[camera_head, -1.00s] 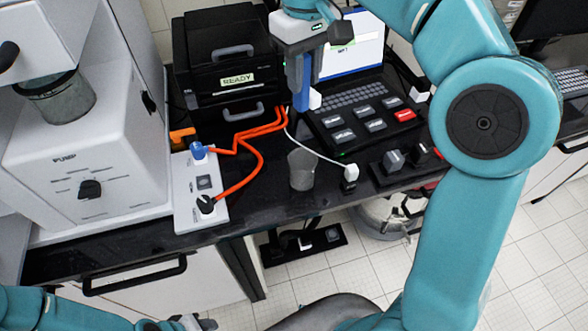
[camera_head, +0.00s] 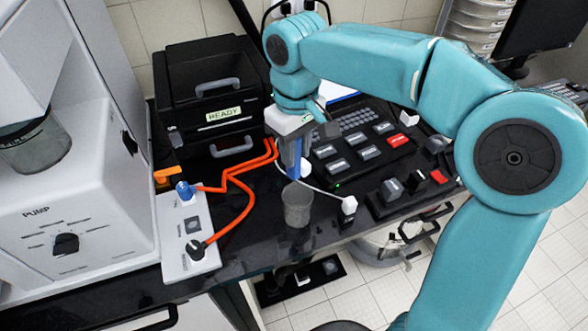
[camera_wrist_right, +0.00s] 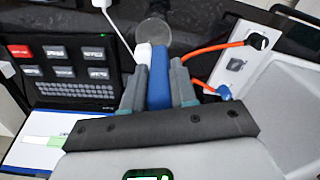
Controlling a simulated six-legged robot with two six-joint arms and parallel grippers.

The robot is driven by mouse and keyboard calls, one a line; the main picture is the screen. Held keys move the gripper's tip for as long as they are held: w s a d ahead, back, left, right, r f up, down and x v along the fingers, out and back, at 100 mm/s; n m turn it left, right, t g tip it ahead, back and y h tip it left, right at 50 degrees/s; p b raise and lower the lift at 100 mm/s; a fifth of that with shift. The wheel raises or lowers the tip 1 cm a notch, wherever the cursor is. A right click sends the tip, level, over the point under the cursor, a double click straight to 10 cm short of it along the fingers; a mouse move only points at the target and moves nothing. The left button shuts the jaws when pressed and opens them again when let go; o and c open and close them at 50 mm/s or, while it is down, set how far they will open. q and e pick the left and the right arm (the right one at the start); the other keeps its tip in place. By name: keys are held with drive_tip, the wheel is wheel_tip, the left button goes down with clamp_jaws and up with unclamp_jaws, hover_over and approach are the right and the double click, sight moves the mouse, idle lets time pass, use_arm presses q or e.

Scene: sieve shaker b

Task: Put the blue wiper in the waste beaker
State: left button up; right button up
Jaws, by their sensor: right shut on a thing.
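The blue wiper (camera_head: 291,154) hangs upright in my right gripper (camera_head: 294,163), which is shut on it. A white piece (camera_head: 305,168) shows at its lower end. In the right wrist view the wiper (camera_wrist_right: 158,82) stands between the two grey fingers of the gripper (camera_wrist_right: 160,80), with the white piece beside it. The waste beaker (camera_head: 298,207), a clear grey cup, stands upright on the black bench just below the wiper's lower end. The beaker (camera_wrist_right: 155,32) also shows beyond the fingertips in the right wrist view. My left gripper is out of view.
Orange cables (camera_head: 234,190) run left of the beaker to a white switch panel (camera_head: 188,235). A white cable ends in a plug (camera_head: 348,206) close to the beaker's right. Behind stand a black READY box (camera_head: 215,95) and a keypad (camera_head: 360,148). The bench's front edge is near.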

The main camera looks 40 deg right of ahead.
sight(295, 171)
drive_tip(key=shift+w+d+f, duration=0.1)
drive_tip(key=shift+d+f, duration=0.05)
drive_tip(key=shift+f, duration=0.4)
drive_tip(key=shift+d+f, duration=0.1)
drive_tip(key=shift+f, duration=0.45)
wheel_tip(295, 171, down, 3)
drive_tip(key=shift+a+f, duration=0.1)
drive_tip(key=shift+a, duration=0.05)
drive_tip(key=shift+f, duration=0.15)
drive_tip(key=shift+f, duration=0.15)
drive_tip(key=shift+f, duration=0.1)
drive_tip(key=shift+f+b, duration=0.45)
drive_tip(key=shift+b, duration=0.05)
drive_tip(key=o, duration=0.9)
drive_tip(key=shift+r, duration=0.1)
